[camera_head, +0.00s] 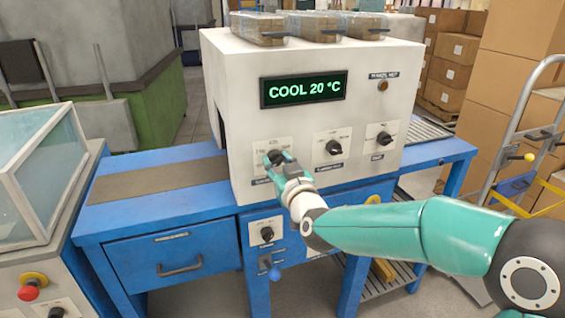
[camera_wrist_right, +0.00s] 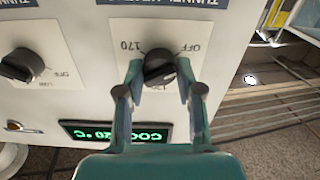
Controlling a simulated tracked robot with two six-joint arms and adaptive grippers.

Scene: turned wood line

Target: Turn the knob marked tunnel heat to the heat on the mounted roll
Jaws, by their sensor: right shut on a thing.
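The white tunnel housing (camera_head: 225,100) carries a row of dark knobs, and its lit display (camera_head: 304,90) reads COOL 20 °C. My right gripper (camera_head: 276,160) is shut on the leftmost knob (camera_head: 275,157). In the right wrist view, the fingertips hold this black knob (camera_wrist_right: 159,70) from both sides. Its plate appears upside down, with OFF and 170 visible; the label is partly cut off but begins with TUNNEL. The knob's pointer direction is hard to tell. My left gripper is not in view. I cannot make out the mounted roll.
A middle knob (camera_head: 333,147) and a right knob (camera_head: 384,137) sit beside the held one. A lower knob (camera_head: 267,233) and blue-handled lever (camera_head: 273,268) are below. Wrapped packs (camera_head: 258,28) lie on the housing. A hand truck (camera_head: 530,135) and cartons stand at right.

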